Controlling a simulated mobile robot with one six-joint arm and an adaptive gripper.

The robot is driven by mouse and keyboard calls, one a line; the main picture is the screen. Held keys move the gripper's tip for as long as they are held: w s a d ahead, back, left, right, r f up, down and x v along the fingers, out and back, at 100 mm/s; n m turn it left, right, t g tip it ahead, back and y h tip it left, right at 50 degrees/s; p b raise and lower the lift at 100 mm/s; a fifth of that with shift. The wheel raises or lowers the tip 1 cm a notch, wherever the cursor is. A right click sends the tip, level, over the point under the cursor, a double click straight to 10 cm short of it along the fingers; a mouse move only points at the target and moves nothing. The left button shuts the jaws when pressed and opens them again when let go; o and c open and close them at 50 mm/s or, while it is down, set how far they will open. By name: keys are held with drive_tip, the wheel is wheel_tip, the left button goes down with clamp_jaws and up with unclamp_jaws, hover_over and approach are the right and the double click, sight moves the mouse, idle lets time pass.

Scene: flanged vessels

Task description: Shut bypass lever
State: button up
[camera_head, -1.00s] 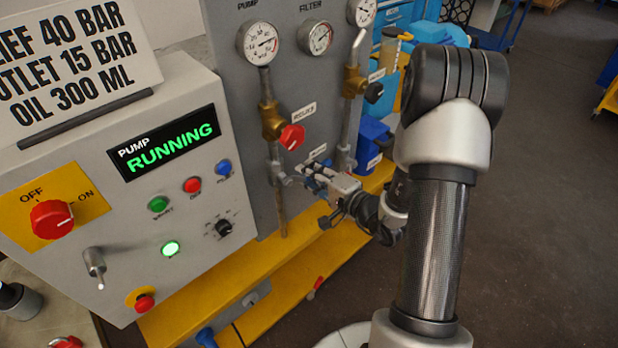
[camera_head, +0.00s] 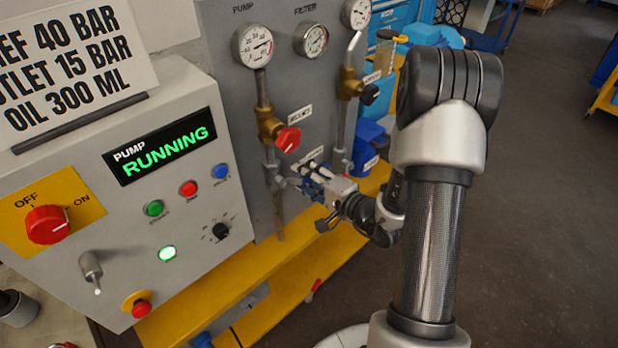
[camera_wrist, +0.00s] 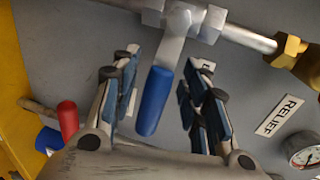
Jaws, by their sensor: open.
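The bypass lever, a blue-sleeved handle (camera_wrist: 154,101) on a grey metal arm, shows in the wrist view. It stands off a valve on a metal pipe (camera_wrist: 247,37), roughly crosswise to the pipe. My gripper (camera_wrist: 165,75) is open, with one finger on each side of the blue handle and visible gaps between them. In the head view my gripper (camera_head: 312,181) is at the lower part of the grey panel, below the red relief knob (camera_head: 288,140), and mostly covers the lever. A white label behind the right finger is mostly hidden.
A RELIEF label (camera_wrist: 279,116) and a gauge (camera_wrist: 305,157) lie right of my gripper in the wrist view. The control box (camera_head: 150,200) shows PUMP RUNNING. A yellow frame (camera_head: 335,250) runs below the panel.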

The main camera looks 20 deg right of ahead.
drive_tip(key=v, duration=1.2)
drive_tip(key=s+a+r+n+g+y, duration=0.2)
drive_tip(key=a+r+n+g+y, duration=0.1)
drive_tip(key=a, duration=0.4)
drive_tip(key=s+a+r+n+g+y, duration=0.1)
drive_tip(key=a+r+n+g+y, duration=0.25)
drive_tip(key=a, duration=0.35)
drive_tip(key=s+a+r+n+g+h, duration=0.2)
drive_tip(key=s+a+n+g, duration=0.4)
drive_tip(key=s, duration=0.3)
drive_tip(key=s+d+r+n+t+h, duration=0.1)
drive_tip(key=s+d+r+h, duration=0.3)
drive_tip(key=h, duration=0.5)
drive_tip(key=shift+s+d+r+n+t, duration=0.35)
drive_tip(key=shift+d+r+t, duration=0.3)
drive_tip(key=shift+d, duration=0.45)
